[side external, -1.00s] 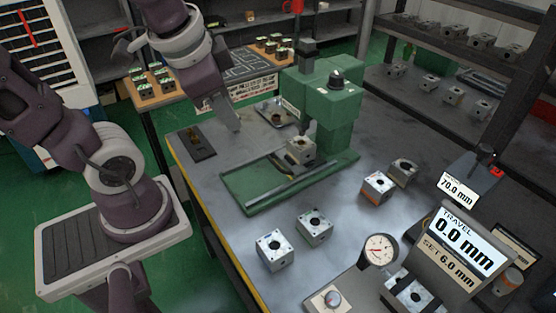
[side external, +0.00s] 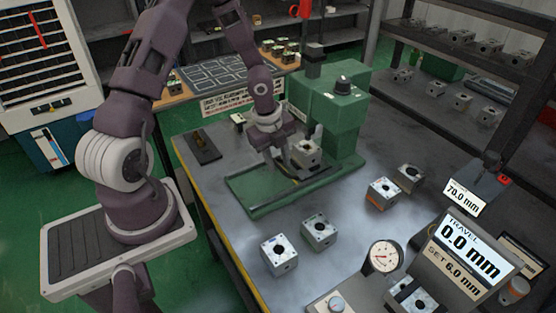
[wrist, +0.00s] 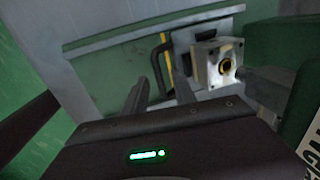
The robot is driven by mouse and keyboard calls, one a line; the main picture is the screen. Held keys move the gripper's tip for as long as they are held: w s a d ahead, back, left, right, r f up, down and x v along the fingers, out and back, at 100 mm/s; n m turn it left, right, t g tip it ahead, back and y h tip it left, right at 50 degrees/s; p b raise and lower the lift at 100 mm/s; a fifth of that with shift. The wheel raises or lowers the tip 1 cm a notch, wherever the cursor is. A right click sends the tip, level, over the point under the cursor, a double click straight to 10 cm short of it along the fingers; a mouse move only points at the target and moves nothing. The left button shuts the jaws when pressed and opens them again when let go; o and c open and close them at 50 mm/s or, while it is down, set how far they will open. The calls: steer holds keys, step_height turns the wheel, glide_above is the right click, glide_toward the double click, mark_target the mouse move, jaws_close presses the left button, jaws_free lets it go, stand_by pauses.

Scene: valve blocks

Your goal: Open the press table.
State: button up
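The green press (side external: 335,95) stands on the bench, its long green base (side external: 250,196) reaching toward the left. A grey valve block (side external: 307,153) sits by the press column; the wrist view shows it (wrist: 217,62) with a brass-coloured bore. The press table lies under the block and is mostly hidden. A black bar handle (wrist: 157,65) beside a yellow stripe shows in the wrist view, left of the block. My gripper (side external: 280,168) is low over the base, left of the block. In the wrist view its fingers (wrist: 160,82) are apart, with the handle just beyond them, apparently not gripped.
Loose valve blocks (side external: 318,231) stand on the bench in front of the press. A dial gauge (side external: 383,256) and a display reading 0.0 mm travel (side external: 468,248) are at right. A dark plate (side external: 203,146) lies left of the press.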

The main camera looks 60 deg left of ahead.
steer(key=shift+f, duration=0.2)
jaws_close()
steer(key=shift+w, duration=0.1)
stand_by(1.2)
